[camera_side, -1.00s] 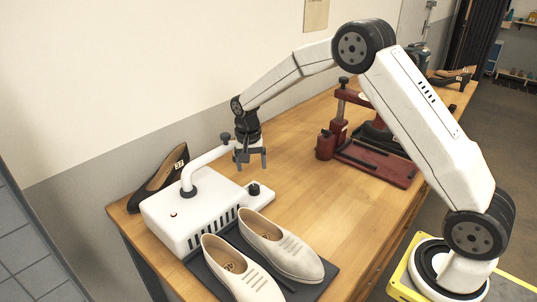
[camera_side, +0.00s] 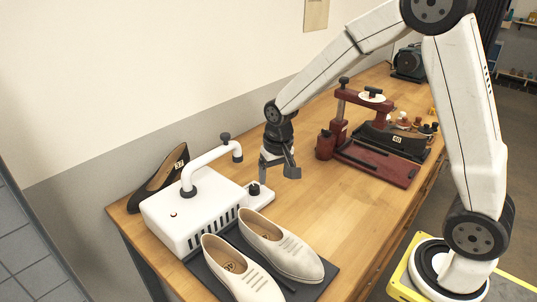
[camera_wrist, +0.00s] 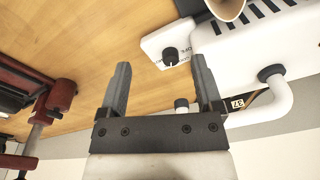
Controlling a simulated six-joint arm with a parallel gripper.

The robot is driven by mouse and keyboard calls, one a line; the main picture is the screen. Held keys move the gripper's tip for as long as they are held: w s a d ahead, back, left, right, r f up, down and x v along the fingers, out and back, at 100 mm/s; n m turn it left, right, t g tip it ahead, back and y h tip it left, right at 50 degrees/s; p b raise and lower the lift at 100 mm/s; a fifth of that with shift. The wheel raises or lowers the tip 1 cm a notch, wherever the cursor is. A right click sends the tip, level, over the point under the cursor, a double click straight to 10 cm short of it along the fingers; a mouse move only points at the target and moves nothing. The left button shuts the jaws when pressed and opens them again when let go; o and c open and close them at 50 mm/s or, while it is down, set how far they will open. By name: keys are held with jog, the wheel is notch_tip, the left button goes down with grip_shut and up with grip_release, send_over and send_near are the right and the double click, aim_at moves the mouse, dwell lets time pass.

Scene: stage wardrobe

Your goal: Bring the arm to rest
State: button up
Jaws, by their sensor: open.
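My gripper (camera_side: 280,173) hangs above the wooden table, to the right of the white device's curved pipe and left of the red press. Its jaws are open and nothing shows between them. In the wrist view the two fingers of my gripper (camera_wrist: 160,85) stand apart, with bare table and part of the white device (camera_wrist: 178,47) beyond them. In the side view the white device (camera_side: 185,228) sits at the table's near left end.
Cream shoes (camera_side: 282,250) lie on a dark mat beside the white device. A black shoe (camera_side: 160,180) leans behind it. A green machine (camera_side: 408,63) stands at the far end. The table (camera_side: 330,212) is bare in the middle.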

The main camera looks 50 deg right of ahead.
jog(key=s+a+n+t, duration=0.1)
jog(key=s+n, duration=0.3)
jog(key=s, duration=0.9)
jog(key=shift+s+a, duration=0.25)
